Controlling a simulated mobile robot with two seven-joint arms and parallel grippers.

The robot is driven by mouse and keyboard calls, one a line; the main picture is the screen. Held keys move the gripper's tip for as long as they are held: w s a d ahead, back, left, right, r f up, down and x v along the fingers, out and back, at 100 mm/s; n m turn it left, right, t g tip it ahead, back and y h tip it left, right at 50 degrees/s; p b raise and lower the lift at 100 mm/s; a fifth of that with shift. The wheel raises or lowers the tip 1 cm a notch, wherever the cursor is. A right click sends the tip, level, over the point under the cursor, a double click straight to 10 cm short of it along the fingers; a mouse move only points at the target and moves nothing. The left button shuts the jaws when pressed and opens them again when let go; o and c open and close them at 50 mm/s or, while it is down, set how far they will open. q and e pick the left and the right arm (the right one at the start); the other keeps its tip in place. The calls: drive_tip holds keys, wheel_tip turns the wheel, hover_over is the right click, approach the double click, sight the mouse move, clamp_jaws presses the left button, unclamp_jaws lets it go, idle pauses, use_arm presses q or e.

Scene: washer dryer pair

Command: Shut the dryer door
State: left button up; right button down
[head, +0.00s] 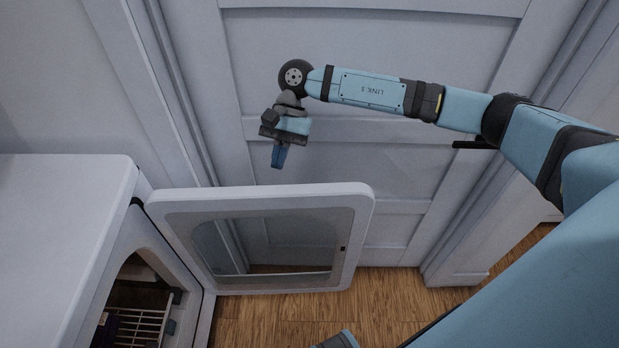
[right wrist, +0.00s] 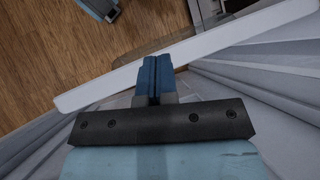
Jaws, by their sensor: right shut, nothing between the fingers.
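The dryer door (head: 361,215) stands wide open in the head view, a white frame around a clear window, hinged at the dryer's front on its left. The dryer (head: 70,205) is the white machine at the left, its opening showing a wire rack inside. My right gripper (head: 278,160) is shut and empty, pointing down above and behind the door's top edge, on the far side near the wall panel. In the right wrist view the shut fingers (right wrist: 156,65) overlap the white door edge (right wrist: 215,42); I cannot tell whether they touch it. My left gripper is not clearly in view.
A white panelled door (head: 370,45) stands close behind the open dryer door, with a dark handle (head: 470,145) at the right. Wood floor (head: 390,305) lies clear in front of the dryer door.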

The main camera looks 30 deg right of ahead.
drive_tip(key=w+d+r+n+h+b, duration=0.1)
drive_tip(key=w+d+n+h, duration=0.2)
drive_tip(key=d, duration=0.6)
drive_tip(key=s+a+f+h, duration=0.1)
drive_tip(key=s+f, duration=0.2)
drive_tip(key=f, duration=0.5)
drive_tip(key=shift+a+f+m+t+p, duration=0.35)
drive_tip(key=shift+f+m+t, duration=0.05)
